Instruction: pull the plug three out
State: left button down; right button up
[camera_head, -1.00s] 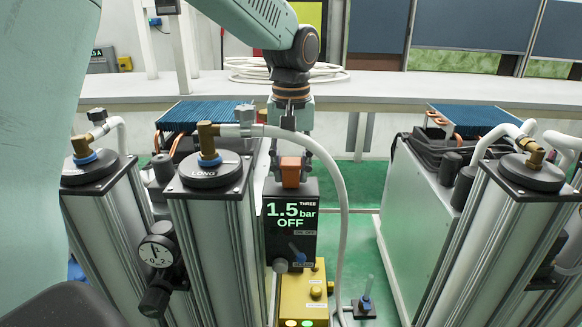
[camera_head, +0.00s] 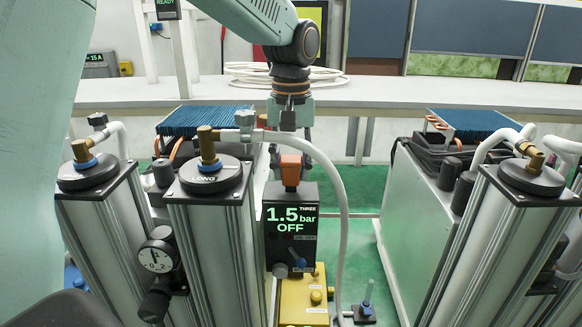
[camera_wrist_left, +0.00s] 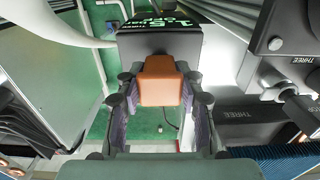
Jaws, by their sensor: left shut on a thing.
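Plug three, an orange-brown block (camera_head: 291,166), is above the top of the black box (camera_head: 291,235) labelled THREE, whose screen reads 1.5 bar OFF. A narrow dark stem shows between block and box; I cannot tell whether it is still inside the box. My left gripper (camera_head: 290,158) comes down from above and is shut on the plug. In the left wrist view the plug (camera_wrist_left: 160,80) sits between both fingers (camera_wrist_left: 159,92), in front of the box (camera_wrist_left: 160,40). My right gripper is not in view.
A white hose (camera_head: 335,190) arches close to the right of the box. A metal column (camera_head: 212,240) marked LONG stands close to its left. A yellow block (camera_head: 302,295) sits below in front. Green floor to the right (camera_head: 362,187) is fairly open.

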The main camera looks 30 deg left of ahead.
pick_arm(q)
jog(key=shift+r, duration=0.65)
jog(key=c, duration=1.2)
grip_release()
jog(key=o, duration=0.4)
jog(key=shift+w+a+f, duration=0.1)
jog(key=shift+w+f, duration=0.05)
jog(key=shift+o, duration=0.2)
notch_tip(320, 180, up, 12)
